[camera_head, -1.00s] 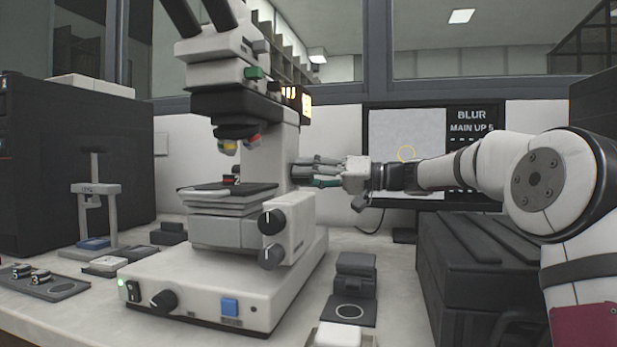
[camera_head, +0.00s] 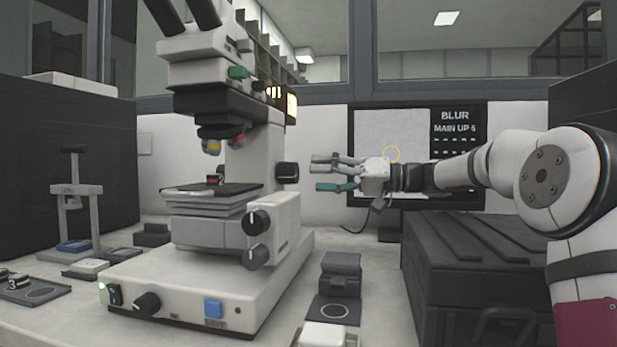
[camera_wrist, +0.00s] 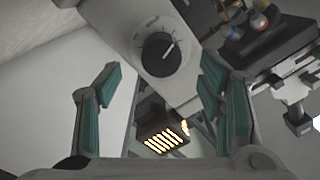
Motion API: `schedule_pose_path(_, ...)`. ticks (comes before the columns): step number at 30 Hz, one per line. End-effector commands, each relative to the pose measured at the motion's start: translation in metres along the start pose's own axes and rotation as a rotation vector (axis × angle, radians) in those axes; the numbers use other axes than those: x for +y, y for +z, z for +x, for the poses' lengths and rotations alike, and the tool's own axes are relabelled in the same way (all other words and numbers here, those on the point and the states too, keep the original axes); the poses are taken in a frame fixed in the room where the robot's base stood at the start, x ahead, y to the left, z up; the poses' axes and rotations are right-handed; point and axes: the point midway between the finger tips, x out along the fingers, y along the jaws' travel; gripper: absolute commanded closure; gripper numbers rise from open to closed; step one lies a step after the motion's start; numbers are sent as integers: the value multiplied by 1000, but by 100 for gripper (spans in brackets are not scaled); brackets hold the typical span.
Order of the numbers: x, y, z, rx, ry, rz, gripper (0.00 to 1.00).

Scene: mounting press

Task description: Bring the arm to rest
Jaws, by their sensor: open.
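My gripper (camera_head: 322,174) is in the air to the right of the microscope (camera_head: 232,150) in the head view, in front of the monitor (camera_head: 455,150). Its fingers point left toward the microscope's column, with a gap between them and the black knob there (camera_head: 287,172). In the wrist view my gripper (camera_wrist: 160,85) has its two teal-padded fingers spread apart, with nothing between them touching either pad. A dark knob with a white pointer line (camera_wrist: 160,54) and a lit orange grille (camera_wrist: 165,140) lie beyond the fingers.
A ridged black case (camera_head: 470,255) stands on the bench below my arm. Small dark blocks (camera_head: 340,275) and a white block (camera_head: 325,336) lie right of the microscope base. A press-like stand (camera_head: 77,205) is at the left. A cable hangs below the gripper.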

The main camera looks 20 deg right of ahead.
Motion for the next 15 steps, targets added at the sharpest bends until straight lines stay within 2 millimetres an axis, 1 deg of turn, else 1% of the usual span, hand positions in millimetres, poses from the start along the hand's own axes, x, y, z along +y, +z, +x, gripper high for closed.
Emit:
schedule_pose_path(4,0,0,-6,0,1,0,38)
schedule_pose_path(15,0,0,-6,0,1,0,38)
